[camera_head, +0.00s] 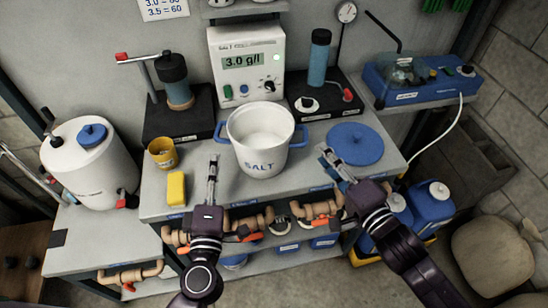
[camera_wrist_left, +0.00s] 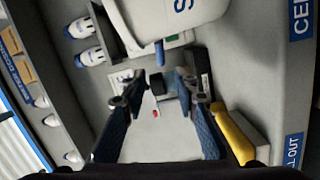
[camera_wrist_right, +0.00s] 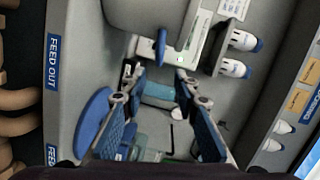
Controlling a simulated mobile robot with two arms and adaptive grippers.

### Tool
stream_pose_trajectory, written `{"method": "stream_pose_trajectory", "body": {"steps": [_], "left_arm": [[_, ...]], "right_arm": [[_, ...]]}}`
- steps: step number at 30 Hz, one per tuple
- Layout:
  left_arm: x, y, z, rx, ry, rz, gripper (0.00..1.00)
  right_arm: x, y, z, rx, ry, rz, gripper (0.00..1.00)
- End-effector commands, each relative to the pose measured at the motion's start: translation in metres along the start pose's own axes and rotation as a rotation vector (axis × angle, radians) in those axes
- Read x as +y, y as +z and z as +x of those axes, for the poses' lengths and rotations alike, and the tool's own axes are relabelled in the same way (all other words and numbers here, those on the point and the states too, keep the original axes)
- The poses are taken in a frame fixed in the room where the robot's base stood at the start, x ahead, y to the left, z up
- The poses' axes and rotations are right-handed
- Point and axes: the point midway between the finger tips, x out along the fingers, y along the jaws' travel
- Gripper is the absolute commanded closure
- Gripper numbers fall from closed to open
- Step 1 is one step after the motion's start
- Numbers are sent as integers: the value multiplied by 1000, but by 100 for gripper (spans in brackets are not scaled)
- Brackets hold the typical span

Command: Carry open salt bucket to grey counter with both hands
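The open white salt bucket (camera_head: 260,150) stands upright on the grey counter (camera_head: 225,188), with white contents visible inside. It has a blue handle on its left side (camera_head: 221,131) and another on its right side (camera_head: 300,136). My left gripper (camera_head: 213,160) is in front of and left of the bucket, apart from it. In the left wrist view its fingers (camera_wrist_left: 160,88) are spread and empty. My right gripper (camera_head: 328,153) is right of the bucket, beside the blue lid. In the right wrist view its fingers (camera_wrist_right: 158,85) are spread and empty.
A round blue lid (camera_head: 355,143) lies right of the bucket. A yellow sponge (camera_head: 176,188) and yellow cup (camera_head: 162,152) are at left. A meter reading 3.0 g/l (camera_head: 245,62) stands behind. A white tank (camera_head: 92,165) stands on a lower surface at far left.

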Motion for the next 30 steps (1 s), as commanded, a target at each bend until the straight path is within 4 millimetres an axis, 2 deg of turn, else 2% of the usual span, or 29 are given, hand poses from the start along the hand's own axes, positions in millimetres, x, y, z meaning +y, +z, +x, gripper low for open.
{"method": "stream_pose_trajectory", "body": {"steps": [6, 23, 26, 30], "left_arm": [[0, 0, 0, 0, 0, 0, 72], [0, 0, 0, -1, 1, 1, 72], [8, 5, 0, -26, 25, 19, 72], [38, 31, -6, -155, 120, 113, 72]], "right_arm": [[0, 0, -14, -1, 0, -1, 72], [0, 0, -15, 0, 0, -2, 72], [3, -1, -16, 11, 18, -21, 72], [20, -5, -22, 48, 108, -125, 72]]}}
